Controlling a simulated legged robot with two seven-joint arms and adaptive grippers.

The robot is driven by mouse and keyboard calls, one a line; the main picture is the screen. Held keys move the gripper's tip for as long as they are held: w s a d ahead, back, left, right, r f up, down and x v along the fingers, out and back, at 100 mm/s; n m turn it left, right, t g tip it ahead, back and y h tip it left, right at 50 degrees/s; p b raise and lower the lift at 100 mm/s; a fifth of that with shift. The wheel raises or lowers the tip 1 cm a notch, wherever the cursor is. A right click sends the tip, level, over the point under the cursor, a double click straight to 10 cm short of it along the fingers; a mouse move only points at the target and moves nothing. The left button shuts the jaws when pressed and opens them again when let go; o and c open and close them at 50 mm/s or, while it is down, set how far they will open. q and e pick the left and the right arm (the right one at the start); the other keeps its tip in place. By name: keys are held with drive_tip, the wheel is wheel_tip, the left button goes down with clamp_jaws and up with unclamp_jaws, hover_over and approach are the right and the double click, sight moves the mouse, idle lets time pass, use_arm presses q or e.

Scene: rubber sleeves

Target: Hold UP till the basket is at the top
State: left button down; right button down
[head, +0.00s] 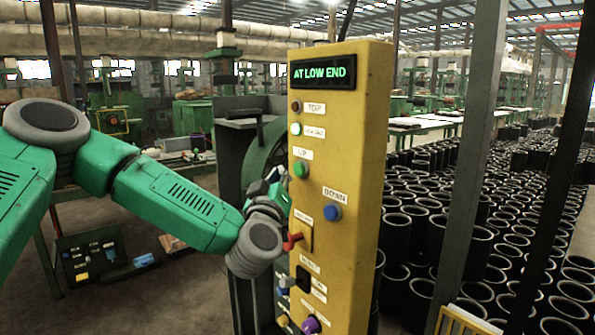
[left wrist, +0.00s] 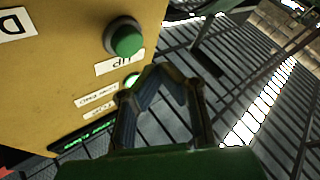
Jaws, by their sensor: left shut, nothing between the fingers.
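A yellow control panel (head: 345,190) stands upright in the head view. Its display (head: 321,73) reads "AT LOW END". The green UP button (head: 301,169) is on the panel's front face; in the left wrist view it appears upside down as a protruding green button (left wrist: 126,40). The blue DOWN button (head: 332,212) is lower right of it. My left gripper (head: 270,186) is shut and empty, close to the panel just left of the UP button. In the left wrist view its fingers (left wrist: 164,76) are apart from the button. I cannot identify the basket. My right gripper is out of view.
The panel also carries a pale lit lamp (head: 295,129), a dark TOP lamp (head: 295,106), a red lever (head: 292,241), a black switch (head: 303,279) and a purple knob (head: 311,325). Many black sleeves (head: 425,225) stand behind it. A dark post (head: 470,165) rises at right.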

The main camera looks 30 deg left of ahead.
use_arm(q)
drive_tip(key=shift+s+a, duration=0.35)
drive_tip(key=shift+s, duration=0.45)
drive_tip(key=shift+s+a, duration=0.35)
drive_tip(key=shift+s, duration=0.4)
drive_tip(key=shift+f, duration=0.1)
